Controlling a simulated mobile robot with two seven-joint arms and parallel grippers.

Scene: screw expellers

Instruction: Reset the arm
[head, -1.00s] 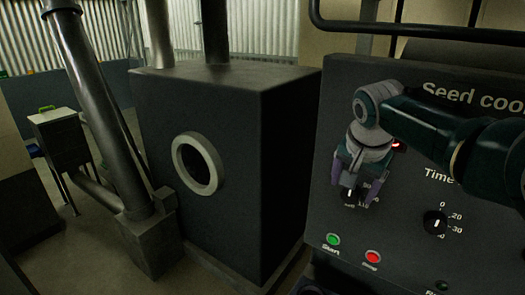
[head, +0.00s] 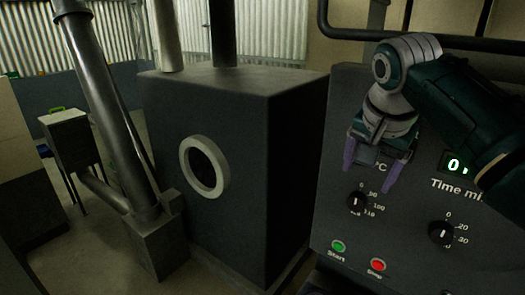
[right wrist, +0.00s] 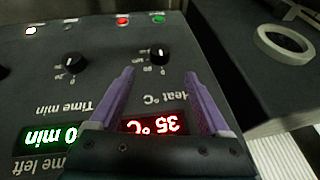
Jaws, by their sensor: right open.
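My right arm comes in from the right in the head view. My right gripper (head: 375,176) is open and empty, with its two purple fingers apart in front of the seed cooker's panel (head: 330,215). The heat knob (head: 356,201) is just below the fingers. In the right wrist view the gripper (right wrist: 160,85) is spread, with the heat knob (right wrist: 159,53) beyond and between its fingertips. The red display (right wrist: 155,125) between the fingers reads 35 °C, upside down. My left gripper does not show.
The time knob (head: 441,233) sits right of the heat knob. A green start button (head: 338,246) and a red stop button (head: 377,265) are below. A dark box with a round pale ring (head: 187,165) stands left, with a metal pipe (head: 105,100) beside it.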

